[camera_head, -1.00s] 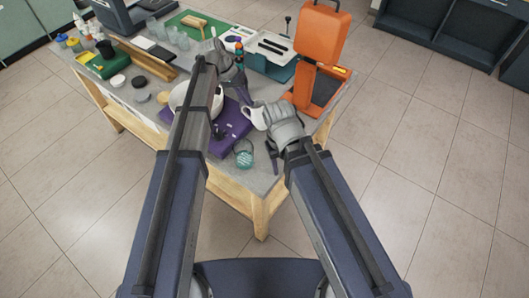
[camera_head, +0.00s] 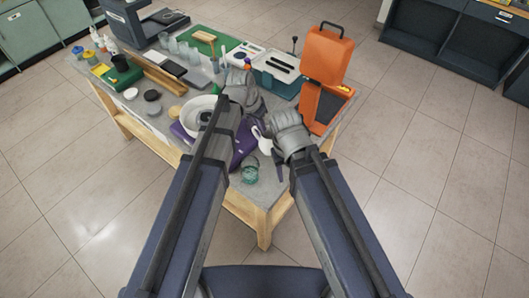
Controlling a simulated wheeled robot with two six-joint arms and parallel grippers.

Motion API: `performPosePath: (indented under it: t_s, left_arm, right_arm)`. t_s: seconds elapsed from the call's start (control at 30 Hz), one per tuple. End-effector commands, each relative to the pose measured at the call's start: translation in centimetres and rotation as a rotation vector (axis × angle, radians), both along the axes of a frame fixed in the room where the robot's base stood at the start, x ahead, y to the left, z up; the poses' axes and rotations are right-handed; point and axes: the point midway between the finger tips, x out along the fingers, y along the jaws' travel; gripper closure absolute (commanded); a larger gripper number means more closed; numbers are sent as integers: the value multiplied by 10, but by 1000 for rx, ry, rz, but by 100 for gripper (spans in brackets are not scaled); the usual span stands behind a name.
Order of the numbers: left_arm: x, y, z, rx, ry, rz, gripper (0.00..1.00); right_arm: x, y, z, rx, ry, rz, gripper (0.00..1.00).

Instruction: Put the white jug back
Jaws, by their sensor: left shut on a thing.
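The white jug (camera_head: 265,145) shows as a small white shape at the front of the table, just left of my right gripper, which hides part of it. My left gripper (camera_head: 259,114) reaches in above the purple mat, its dark fingers by the top of the jug. It is shut, and the jug is the only thing I see at its fingertips; the contact itself is unclear. My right gripper (camera_head: 277,160) is beside the jug on its right. Its own wrist covers most of its fingers, so its opening is hidden.
A white bowl (camera_head: 198,109) stands on the purple mat (camera_head: 184,135), partly behind my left arm. A teal round item (camera_head: 250,175) lies near the front corner. An orange case (camera_head: 329,55) and a teal toolbox (camera_head: 276,77) stand behind. Floor on the right is clear.

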Motion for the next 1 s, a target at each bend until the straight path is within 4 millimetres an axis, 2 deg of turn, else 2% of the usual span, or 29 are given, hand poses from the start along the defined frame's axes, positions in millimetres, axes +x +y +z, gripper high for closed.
performPosePath:
  t_s: [0.03,0.3,0.4,0.67,1.0]
  left_arm:
    - [0,0,-10,-1,1,1,100]
    - [0,0,-51,-1,1,1,100]
    - [0,0,-58,-1,1,1,100]
    - [0,0,-61,-2,1,0,100]
    - [0,0,-96,-2,1,0,100]
  right_arm:
    - [0,0,-10,0,0,0,50]
    - [0,0,-51,0,0,-2,50]
    - [0,0,-58,0,0,-2,50]
    - [0,0,-61,0,0,-2,50]
    - [0,0,-96,0,0,-2,50]
